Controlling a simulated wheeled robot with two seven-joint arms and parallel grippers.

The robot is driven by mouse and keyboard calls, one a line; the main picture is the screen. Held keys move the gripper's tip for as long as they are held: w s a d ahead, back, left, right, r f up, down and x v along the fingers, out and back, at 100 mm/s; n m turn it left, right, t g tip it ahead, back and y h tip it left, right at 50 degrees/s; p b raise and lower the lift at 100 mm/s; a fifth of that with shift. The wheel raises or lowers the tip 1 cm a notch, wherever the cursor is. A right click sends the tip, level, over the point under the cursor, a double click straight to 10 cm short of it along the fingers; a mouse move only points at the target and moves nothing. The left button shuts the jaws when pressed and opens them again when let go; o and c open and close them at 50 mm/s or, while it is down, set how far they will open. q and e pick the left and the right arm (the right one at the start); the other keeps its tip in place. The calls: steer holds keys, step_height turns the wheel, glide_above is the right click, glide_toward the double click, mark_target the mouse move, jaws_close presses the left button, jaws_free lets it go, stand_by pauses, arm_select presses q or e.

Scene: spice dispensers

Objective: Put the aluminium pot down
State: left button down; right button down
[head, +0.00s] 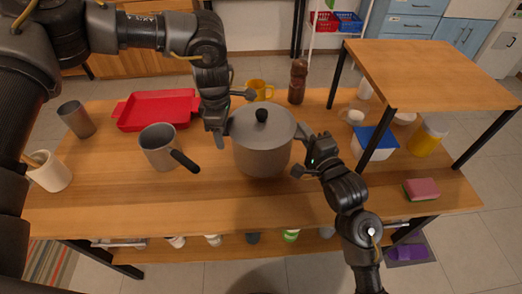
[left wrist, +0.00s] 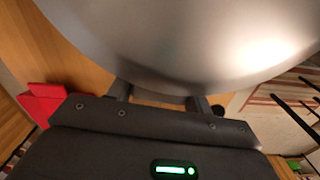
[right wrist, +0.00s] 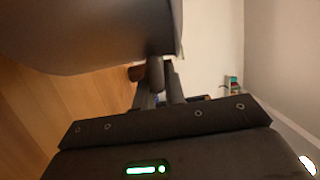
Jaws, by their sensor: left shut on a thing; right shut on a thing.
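The aluminium pot (head: 262,152), grey with a lid and a dark knob, is upright at the middle of the wooden table (head: 160,205). My left gripper (head: 221,130) is shut on the pot's left side. My right gripper (head: 303,150) is shut on its right side. The pot fills the top of the left wrist view (left wrist: 200,45) and the upper left of the right wrist view (right wrist: 90,35). The handles are largely hidden by the grippers. I cannot tell whether the pot's base touches the table.
A saucepan (head: 157,148) with a black handle stands left of the pot, with a red tray (head: 157,123) behind it. A yellow mug (head: 262,86) and a brown pepper mill (head: 298,82) stand behind. A raised shelf (head: 430,70) is at the right. The front table strip is clear.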

arm_select(q)
steer(key=shift+r, duration=0.15)
arm_select(e)
steer(key=shift+r, duration=0.1)
stand_by(0.4)
